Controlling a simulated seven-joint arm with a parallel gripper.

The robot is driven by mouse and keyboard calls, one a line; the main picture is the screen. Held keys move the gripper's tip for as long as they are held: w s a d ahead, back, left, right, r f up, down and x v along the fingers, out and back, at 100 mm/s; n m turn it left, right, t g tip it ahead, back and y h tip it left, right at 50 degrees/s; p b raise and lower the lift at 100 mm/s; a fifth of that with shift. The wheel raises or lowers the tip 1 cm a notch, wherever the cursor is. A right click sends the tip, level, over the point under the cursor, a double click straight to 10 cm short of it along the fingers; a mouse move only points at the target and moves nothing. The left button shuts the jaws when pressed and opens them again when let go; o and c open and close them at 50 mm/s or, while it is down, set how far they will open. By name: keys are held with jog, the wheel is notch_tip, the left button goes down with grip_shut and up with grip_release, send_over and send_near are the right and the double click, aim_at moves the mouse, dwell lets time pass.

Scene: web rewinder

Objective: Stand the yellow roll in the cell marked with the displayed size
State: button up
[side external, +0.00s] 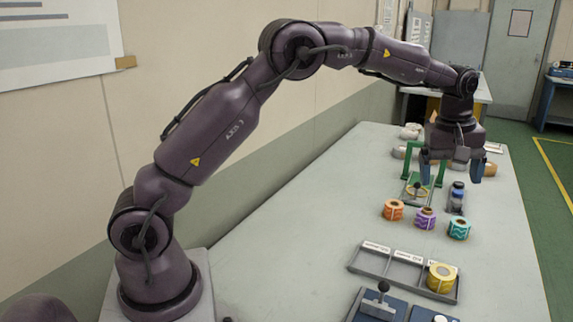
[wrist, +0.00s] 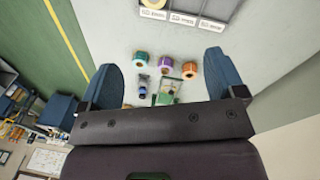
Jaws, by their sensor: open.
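The yellow roll (side external: 441,277) stands upright in the right-end cell of the grey three-cell rack (side external: 368,268), its hole facing up. My gripper (side external: 452,172) is open and empty, high above the far part of the table and well away from the roll. Its two blue fingers also show spread in the wrist view (wrist: 162,70). I cannot make out a displayed size.
Orange (side external: 392,210), purple (side external: 425,218) and teal (side external: 459,229) rolls stand between the rack and my gripper. Blue panels (side external: 366,308) lie at the front. The table's left side is clear.

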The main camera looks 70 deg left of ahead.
jog(key=s+d+r+m+t, duration=0.1)
jog(key=s+r+m, duration=0.2)
jog(key=s+r, duration=0.45)
jog(key=s+r+m+t, duration=0.1)
jog(key=s+r+m, duration=0.3)
jog(key=s, duration=0.7)
jog(key=s+f+m+t, duration=0.1)
jog(key=s+f+m, duration=0.1)
jog(key=s, duration=0.5)
jog(key=s+f+m+t, duration=0.1)
jog(key=s+f+m, duration=0.2)
jog(key=s, duration=0.4)
jog(key=shift+s+d+m, duration=0.4)
jog(key=shift+d, duration=0.05)
jog(key=shift+r, duration=0.1)
